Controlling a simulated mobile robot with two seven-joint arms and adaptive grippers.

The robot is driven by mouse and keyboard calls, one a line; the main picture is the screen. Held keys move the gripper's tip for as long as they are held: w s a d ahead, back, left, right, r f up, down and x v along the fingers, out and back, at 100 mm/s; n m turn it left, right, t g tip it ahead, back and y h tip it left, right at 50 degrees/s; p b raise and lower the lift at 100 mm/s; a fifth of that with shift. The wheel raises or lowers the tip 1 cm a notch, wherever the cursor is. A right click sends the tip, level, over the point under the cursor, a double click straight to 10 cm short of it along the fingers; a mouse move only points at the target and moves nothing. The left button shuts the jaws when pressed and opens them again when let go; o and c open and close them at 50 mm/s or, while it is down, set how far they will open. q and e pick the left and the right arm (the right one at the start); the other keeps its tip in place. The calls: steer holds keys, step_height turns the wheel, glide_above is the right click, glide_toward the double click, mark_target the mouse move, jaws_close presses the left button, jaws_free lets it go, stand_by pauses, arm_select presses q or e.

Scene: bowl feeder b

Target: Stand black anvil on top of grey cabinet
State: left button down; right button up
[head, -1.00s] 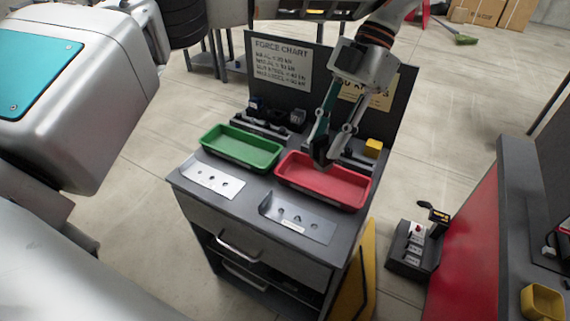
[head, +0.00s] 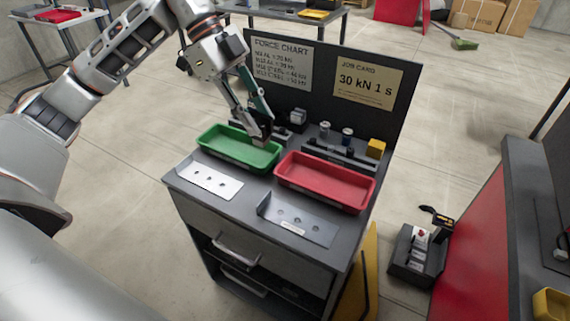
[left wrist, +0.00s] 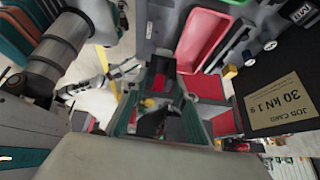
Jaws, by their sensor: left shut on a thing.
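My left gripper (head: 259,130) comes down over the right end of the green tray. It is shut on a small dark thing (head: 263,135), which looks like the black anvil; the fingers hide much of it. In the left wrist view the dark thing (left wrist: 152,122) shows between the fingers. The grey cabinet (head: 270,252) stands in the middle of the head view, with drawer handles on its front and a flat grey top. I cannot tell whether the held thing touches the tray or top.
On the top are the green tray (head: 215,153), the red tray (head: 318,192), two metal plates (head: 208,178) (head: 290,226) and a yellow block (head: 375,149). A dark back panel with a job card (head: 367,84) rises behind. A black control box (head: 412,262) stands on the floor.

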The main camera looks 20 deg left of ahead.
arm_select(q)
steer(key=a+f+n+b, duration=0.1)
steer(key=f, duration=0.5)
steer(key=a+f+n+t, duration=0.1)
steer(key=f+n, duration=0.1)
steer(key=f, duration=0.5)
steer(key=a+f+n+t+b, duration=0.1)
steer(key=a+f, duration=0.1)
steer(key=f, duration=0.5)
steer(key=shift+s+a+f+n+b, duration=0.1)
steer(key=shift+f+n+b, duration=0.15)
steer(key=shift+n+b, duration=0.1)
steer(key=c, duration=1.6)
jaws_free()
steer(key=shift+a+r, duration=0.15)
steer(key=shift+r, duration=0.15)
steer(key=v, duration=1.1)
steer(key=shift+s+r, duration=0.25)
steer(key=shift+s, duration=0.1)
